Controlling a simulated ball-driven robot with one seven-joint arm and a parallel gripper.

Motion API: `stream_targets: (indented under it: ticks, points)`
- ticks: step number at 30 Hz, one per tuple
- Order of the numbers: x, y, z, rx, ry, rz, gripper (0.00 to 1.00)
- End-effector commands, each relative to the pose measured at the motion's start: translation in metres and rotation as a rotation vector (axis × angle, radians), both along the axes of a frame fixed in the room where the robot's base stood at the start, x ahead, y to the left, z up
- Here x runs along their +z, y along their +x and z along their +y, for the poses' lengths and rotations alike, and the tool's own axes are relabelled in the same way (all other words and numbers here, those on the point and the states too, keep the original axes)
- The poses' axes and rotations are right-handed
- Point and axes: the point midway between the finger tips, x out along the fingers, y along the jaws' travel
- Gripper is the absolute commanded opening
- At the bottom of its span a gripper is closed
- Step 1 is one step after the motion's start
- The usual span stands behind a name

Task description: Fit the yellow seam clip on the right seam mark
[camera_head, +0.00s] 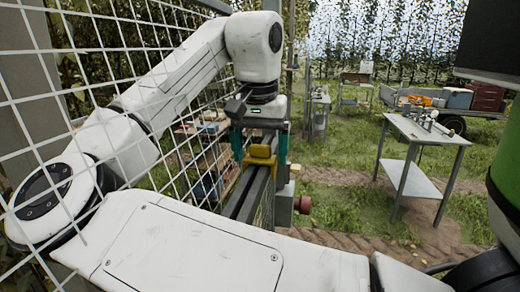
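The yellow seam clip (261,156) is at the top of a dark narrow rail (246,190), in the middle of the head view. My gripper (260,143) points down over it, with one teal finger on each side of the clip. I cannot tell whether the fingers press on the clip or stand slightly apart from it. I also cannot tell whether the clip rests on the rail or hangs just above it. The right seam mark cannot be made out.
A white wire mesh fence (75,60) runs close along the left, beside my arm. A grey box with a red knob (302,205) is attached right of the rail. A metal table (425,130) and a trailer with crates (458,98) stand on the grass at right.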

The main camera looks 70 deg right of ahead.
Motion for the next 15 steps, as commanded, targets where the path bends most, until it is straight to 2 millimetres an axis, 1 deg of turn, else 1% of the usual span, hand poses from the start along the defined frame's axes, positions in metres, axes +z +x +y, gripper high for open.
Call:
stream_targets:
  ticks: [1, 3, 11, 15]
  points:
    - [0.0, 0.0, 0.0, 0.0, 0.0, 0.0, 0.9]
    - [0.0, 0.0, 0.0, 0.0, 0.0, 0.0, 0.97]
    - [0.001, 0.0, 0.0, 0.0, 0.0, -0.001, 0.97]
    - [0.012, 0.0, 0.001, 0.001, -0.002, -0.003, 0.97]
